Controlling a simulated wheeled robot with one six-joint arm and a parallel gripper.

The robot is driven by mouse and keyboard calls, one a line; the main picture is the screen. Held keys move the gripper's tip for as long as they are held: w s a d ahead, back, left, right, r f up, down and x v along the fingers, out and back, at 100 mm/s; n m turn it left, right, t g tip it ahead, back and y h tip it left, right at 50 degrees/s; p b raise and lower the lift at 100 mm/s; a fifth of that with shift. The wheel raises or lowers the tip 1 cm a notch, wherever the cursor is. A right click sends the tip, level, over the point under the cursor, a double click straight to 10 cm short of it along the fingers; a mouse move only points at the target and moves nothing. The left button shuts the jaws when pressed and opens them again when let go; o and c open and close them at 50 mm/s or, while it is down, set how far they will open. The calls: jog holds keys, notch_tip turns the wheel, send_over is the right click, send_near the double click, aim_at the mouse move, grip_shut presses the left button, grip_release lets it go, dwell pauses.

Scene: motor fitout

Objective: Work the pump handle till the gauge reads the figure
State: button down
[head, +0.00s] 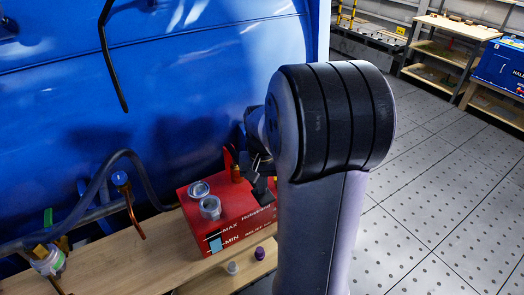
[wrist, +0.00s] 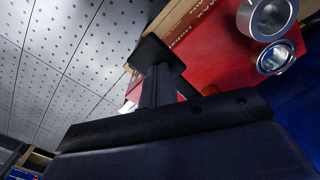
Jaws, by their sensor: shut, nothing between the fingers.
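The red pump unit (head: 228,222) stands on a wooden bench, with MAX and MIN marks beside a blue level window on its front. Two round metal fittings, one at the back (head: 198,188) and one in front (head: 210,207), sit on its top; I cannot tell whether either is the gauge, and no reading is legible. My gripper (head: 262,186) is shut and empty over the unit's right side. In the wrist view, its fingers (wrist: 160,70) show against the red top (wrist: 222,62). I cannot make out the pump handle.
A dark hose (head: 120,155) and a copper pipe with a blue knob (head: 120,178) are left of the unit. White (head: 232,267) and purple (head: 259,253) caps stand in front. Open floor (head: 440,170) lies right.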

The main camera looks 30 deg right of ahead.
jog(key=shift+f+b, duration=0.3)
jog(key=shift+f, duration=0.45)
notch_tip(320, 180, up, 8)
jog(key=p, duration=0.7)
jog(key=shift+s+r, duration=0.2)
jog(key=shift+s, duration=0.15)
